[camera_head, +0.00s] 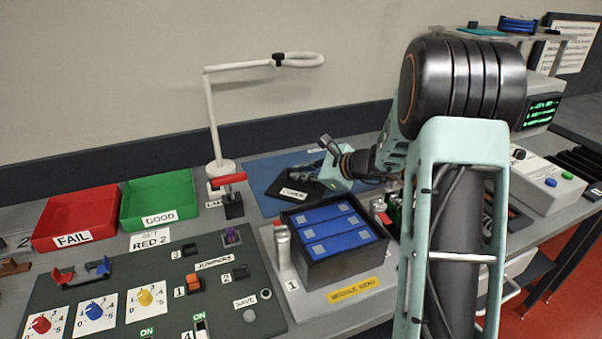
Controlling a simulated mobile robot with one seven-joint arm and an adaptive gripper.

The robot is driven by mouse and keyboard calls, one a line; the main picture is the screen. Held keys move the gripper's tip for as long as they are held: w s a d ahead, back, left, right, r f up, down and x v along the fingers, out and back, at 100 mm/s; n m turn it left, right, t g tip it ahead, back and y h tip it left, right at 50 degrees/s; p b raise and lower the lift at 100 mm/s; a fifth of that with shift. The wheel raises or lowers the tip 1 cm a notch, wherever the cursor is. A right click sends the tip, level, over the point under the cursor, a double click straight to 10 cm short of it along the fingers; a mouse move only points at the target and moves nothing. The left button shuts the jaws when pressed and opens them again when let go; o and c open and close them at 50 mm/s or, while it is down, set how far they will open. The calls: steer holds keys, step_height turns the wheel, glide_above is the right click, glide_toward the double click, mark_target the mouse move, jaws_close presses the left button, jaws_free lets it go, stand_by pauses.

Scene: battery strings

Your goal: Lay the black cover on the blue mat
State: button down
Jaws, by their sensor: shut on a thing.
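The black cover (283,188), with a white label reading COVER, is over the blue mat (259,172) behind the battery box. It looks flat or nearly flat; I cannot tell whether it touches the mat or is just above it. My gripper (317,173) is at the cover's right side, shut on it. The fingertips are small and partly hidden by dark parts around them. The mat's right part is hidden behind my arm.
An open black box (335,262) with several blue batteries stands in front of the mat. A white lamp stand (221,165) rises left of the mat. A red tray (76,217) and a green tray (158,198) stand further left. A dark switch panel (215,290) lies front left.

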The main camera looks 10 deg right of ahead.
mark_target(319, 193)
steer(key=shift+f, duration=0.15)
steer(key=c, duration=2.1)
jaws_free()
steer(key=shift+r, duration=0.25)
steer(key=v, duration=0.7)
steer(key=shift+s+d, duration=0.2)
steer(key=shift+s, duration=0.05)
steer(key=shift+r, duration=0.1)
